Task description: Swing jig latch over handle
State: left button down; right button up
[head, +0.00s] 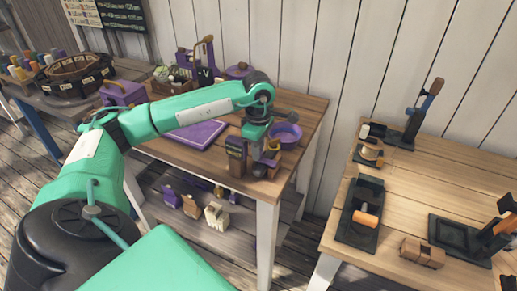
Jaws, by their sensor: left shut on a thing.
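My left gripper (262,164) points down at the right end of the middle wooden table. It is shut on a small brown and yellow piece (272,158), mostly hidden by the fingers. A brown and purple block (236,157) stands just left of it. I cannot tell for certain which thing is the jig. A dark jig-like holder (350,228) with an orange handle (366,219) lies on the right table, apart from my gripper. No latch can be made out clearly. My right gripper is not in view.
A purple bowl (287,134) is close behind my gripper, and a purple tray (196,137) lies left. The right table (450,190) holds a tall lever stand (421,112), a black tray (459,238) and a wooden block (422,252). A floor gap separates the tables.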

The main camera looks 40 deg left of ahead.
pick_arm(q)
jog(key=c, duration=1.3)
grip_release()
jog(key=shift+r, duration=0.1)
